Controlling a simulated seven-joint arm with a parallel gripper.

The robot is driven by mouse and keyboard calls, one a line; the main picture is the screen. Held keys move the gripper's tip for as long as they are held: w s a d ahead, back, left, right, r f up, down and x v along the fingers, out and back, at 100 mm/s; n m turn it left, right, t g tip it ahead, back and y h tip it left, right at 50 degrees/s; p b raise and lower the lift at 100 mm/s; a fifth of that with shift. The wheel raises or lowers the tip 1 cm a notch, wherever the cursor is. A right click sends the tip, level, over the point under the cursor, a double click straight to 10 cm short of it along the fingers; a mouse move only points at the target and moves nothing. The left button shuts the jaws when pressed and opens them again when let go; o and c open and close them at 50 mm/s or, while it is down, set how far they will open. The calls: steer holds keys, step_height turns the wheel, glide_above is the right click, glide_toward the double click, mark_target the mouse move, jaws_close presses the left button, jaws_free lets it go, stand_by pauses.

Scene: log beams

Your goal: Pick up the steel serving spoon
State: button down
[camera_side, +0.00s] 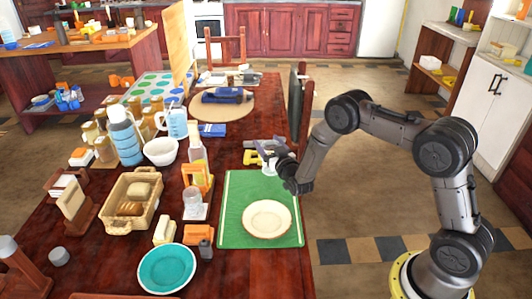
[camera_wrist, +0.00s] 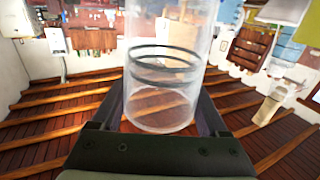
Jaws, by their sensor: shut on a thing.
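My gripper (camera_side: 262,152) is low over the right side of the dark red table, just behind the green mat. In the wrist view my gripper (camera_wrist: 163,112) has its dark fingers on both sides of a clear, see-through cylinder (camera_wrist: 160,105) with two dark rings, and it is shut on it. The cylinder fills the space between the fingers and runs out of the top of the picture. I cannot make out a steel serving spoon in either view.
The green mat (camera_side: 232,195) bears a cream plate (camera_side: 267,219). A bread basket (camera_side: 130,200), a teal bowl (camera_side: 167,270), a white bowl (camera_side: 161,151) and a blue bottle (camera_side: 126,135) crowd the left. A dark chair (camera_side: 300,105) stands at the table's right edge.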

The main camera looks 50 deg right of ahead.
steer(key=shift+w+d+f, duration=0.1)
steer(key=shift+w+f, duration=0.45)
steer(key=shift+f, duration=1.55)
steer(key=shift+f, duration=0.1)
jaws_free()
steer(key=shift+f, duration=0.1)
